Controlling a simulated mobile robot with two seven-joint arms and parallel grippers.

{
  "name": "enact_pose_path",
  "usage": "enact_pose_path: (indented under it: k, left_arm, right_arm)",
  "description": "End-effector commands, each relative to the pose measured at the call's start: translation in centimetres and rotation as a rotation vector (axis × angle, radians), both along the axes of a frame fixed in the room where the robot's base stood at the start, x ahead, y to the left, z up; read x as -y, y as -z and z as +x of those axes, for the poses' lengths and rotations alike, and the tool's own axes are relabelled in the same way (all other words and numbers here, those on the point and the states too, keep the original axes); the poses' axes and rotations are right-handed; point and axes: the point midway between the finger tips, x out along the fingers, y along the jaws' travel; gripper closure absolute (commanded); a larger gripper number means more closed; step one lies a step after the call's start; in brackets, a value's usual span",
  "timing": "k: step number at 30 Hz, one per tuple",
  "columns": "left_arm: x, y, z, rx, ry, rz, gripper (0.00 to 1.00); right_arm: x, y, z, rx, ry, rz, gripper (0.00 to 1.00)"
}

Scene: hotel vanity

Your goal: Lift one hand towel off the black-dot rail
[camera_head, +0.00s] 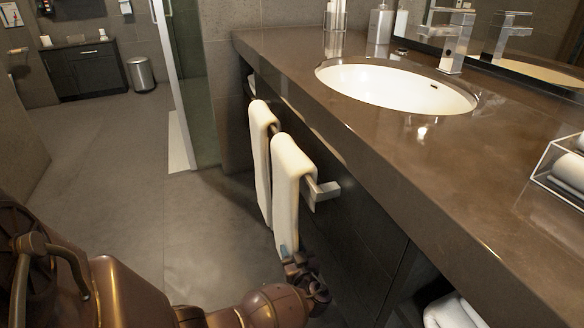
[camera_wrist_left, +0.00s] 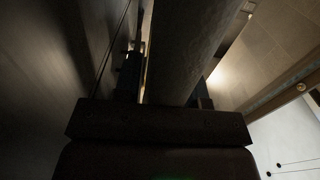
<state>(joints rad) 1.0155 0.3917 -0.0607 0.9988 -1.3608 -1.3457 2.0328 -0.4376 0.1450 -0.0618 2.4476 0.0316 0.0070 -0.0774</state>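Two cream hand towels hang folded over a metal rail (camera_head: 321,190) under the counter's front edge. The near towel (camera_head: 290,185) hangs by the rail's near end; the far towel (camera_head: 262,150) is just behind it. I cannot make out a black dot on the rail. My left gripper (camera_head: 292,262) is at the near towel's lower end, pointing up. In the left wrist view, its two fingers (camera_wrist_left: 168,88) stand well apart with a long shaded surface, apparently the near towel (camera_wrist_left: 182,45), between them. A thin gap shows at the left finger. My right gripper is out of view.
The brown counter (camera_head: 400,170) with a white sink (camera_head: 395,88) overhangs the rail on the right. Dark cabinet fronts (camera_head: 365,240) stand close beside my gripper. A white rolled towel (camera_head: 452,312) lies on a low shelf. Open floor (camera_head: 120,190) lies to the left.

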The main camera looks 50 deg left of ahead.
Motion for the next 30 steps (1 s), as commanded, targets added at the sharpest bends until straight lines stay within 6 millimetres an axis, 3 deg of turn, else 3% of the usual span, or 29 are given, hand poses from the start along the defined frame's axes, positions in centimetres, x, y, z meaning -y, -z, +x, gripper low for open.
enact_pose_path:
  k: [1,7,19,23,30]
  left_arm:
    - [0.0,0.0,0.0,0.000,0.000,0.000,0.70]
    - [0.0,0.0,0.0,0.000,0.000,0.000,1.00]
    - [0.0,-0.7,0.1,0.004,0.000,0.001,1.00]
    - [0.0,-2.5,0.2,0.009,0.000,0.001,1.00]
    - [0.0,-8.9,0.5,0.021,0.000,-0.001,1.00]
  right_arm:
    - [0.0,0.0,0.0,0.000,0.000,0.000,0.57]
    - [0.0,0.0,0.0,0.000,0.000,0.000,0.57]
    - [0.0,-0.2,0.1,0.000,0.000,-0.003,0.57]
    - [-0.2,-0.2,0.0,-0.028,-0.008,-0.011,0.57]
    - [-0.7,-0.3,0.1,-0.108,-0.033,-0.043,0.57]
